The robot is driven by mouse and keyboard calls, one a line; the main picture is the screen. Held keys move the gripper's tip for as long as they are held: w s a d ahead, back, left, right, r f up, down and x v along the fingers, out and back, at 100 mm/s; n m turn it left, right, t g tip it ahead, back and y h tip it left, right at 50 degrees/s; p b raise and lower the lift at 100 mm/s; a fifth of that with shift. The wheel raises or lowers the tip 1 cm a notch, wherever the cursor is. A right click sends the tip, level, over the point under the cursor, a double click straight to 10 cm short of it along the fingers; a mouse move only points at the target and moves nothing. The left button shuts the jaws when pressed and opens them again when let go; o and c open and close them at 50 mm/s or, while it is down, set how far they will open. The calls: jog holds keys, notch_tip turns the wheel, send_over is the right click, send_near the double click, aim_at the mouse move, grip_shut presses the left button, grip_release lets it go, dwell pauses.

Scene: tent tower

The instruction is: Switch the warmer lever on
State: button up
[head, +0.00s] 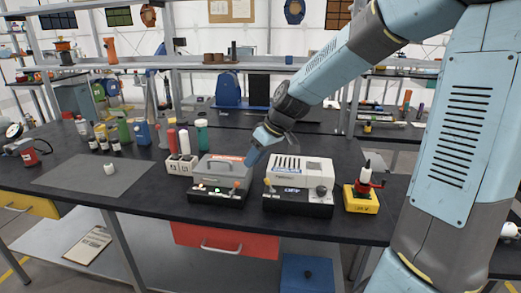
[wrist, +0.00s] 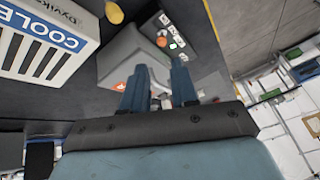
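The warmer (head: 222,168) is a grey lidded box with a dark front panel, on the black bench in the head view. An orange knob (head: 236,184), which looks like its lever, stands at the panel's right end; its position is too small to read. My gripper (head: 252,158) is above the warmer's rear right edge, pointing down. In the wrist view, the two blue fingers (wrist: 159,84) are apart with nothing held between them. The warmer (wrist: 138,60) lies beyond the fingertips there, its panel with small coloured parts at the top.
The white cooler (head: 302,172) stands close on the warmer's right and fills the upper left of the wrist view (wrist: 45,40). A yellow tool stand (head: 360,200) is farther right.

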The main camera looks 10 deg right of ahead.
jog(key=shift+v, duration=1.6)
jog(key=shift+d+r, duration=0.1)
jog(key=s+d+f+m+h, duration=0.2)
jog(key=s+f+h, duration=0.15)
jog(key=s, duration=0.25)
jog(key=s+d+r+m+t, duration=0.1)
jog(key=s+d+r+m, duration=0.1)
jog(key=s, duration=0.4)
jog(key=s+d+r+m+t+h, duration=0.1)
jog(key=s+d+r+m, duration=0.1)
jog(key=s+d+r, duration=0.2)
jog(key=s+d+r+m+t, duration=0.1)
jog(key=s+d+r+m, duration=0.1)
jog(key=s+r, duration=0.4)
jog(key=shift+s+d+h, duration=0.35)
jog(key=shift+s+d, duration=0.15)
jog(key=shift+s, duration=0.55)
